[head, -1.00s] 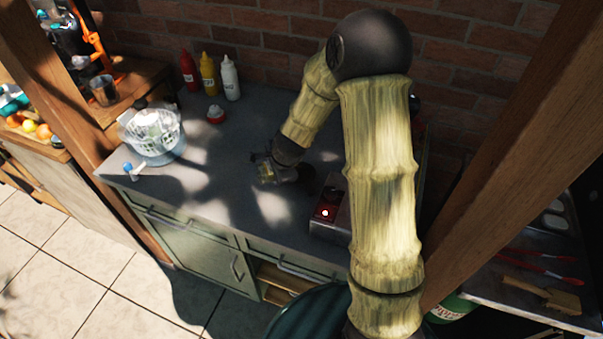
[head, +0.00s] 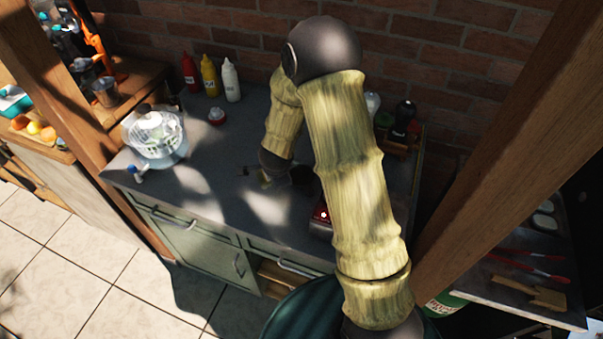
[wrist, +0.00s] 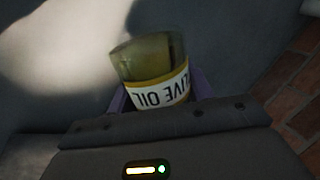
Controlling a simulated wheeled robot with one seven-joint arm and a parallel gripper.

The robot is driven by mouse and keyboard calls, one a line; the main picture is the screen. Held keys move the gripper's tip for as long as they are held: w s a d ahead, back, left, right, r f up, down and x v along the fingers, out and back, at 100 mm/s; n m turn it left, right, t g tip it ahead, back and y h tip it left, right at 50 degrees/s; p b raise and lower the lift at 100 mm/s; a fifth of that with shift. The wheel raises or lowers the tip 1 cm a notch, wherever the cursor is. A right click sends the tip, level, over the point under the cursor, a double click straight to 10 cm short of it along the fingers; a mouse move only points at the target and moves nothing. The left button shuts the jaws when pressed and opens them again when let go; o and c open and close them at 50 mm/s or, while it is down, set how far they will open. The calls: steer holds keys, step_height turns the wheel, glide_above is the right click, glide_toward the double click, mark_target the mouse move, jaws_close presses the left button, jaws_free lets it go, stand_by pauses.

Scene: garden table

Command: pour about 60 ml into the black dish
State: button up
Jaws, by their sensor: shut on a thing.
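My gripper (wrist: 158,98) is shut on an olive oil container (wrist: 150,72), of greenish see-through material with a yellow-edged white "OLIVE OIL" label. The label reads upside down in the wrist view, and a purple finger shows on each side of it. In the head view my gripper (head: 275,178) is low over the middle of the grey counter, partly hidden by my own arm, and the container is too small and dark there to make out its tilt. I cannot make out the black dish in either view; my arm covers part of the counter.
The grey counter (head: 222,190) has free room left of my gripper. A clear bowl with a white basket (head: 157,135) stands at its left end. Red, yellow and white squeeze bottles (head: 209,76) stand along the brick wall. A device with a red light (head: 321,213) is partly behind my arm.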

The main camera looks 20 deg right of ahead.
steer(key=shift+s+r, duration=0.1)
stand_by(0.5)
steer(key=shift+h+p, duration=0.3)
steer(key=shift+p, duration=0.1)
steer(key=h+p, duration=0.1)
steer(key=p, duration=0.2)
steer(key=shift+n+t+h, duration=0.3)
step_height(320, 180, up, 2)
steer(key=h+p, duration=0.1)
steer(key=p, duration=0.2)
steer(key=shift+d+h+p, duration=0.15)
steer(key=shift+h+p, duration=0.15)
steer(key=shift+p, duration=0.1)
steer(key=shift+d, duration=0.1)
steer(key=shift+n+t+h+p, duration=0.3)
steer(key=shift+p, duration=0.15)
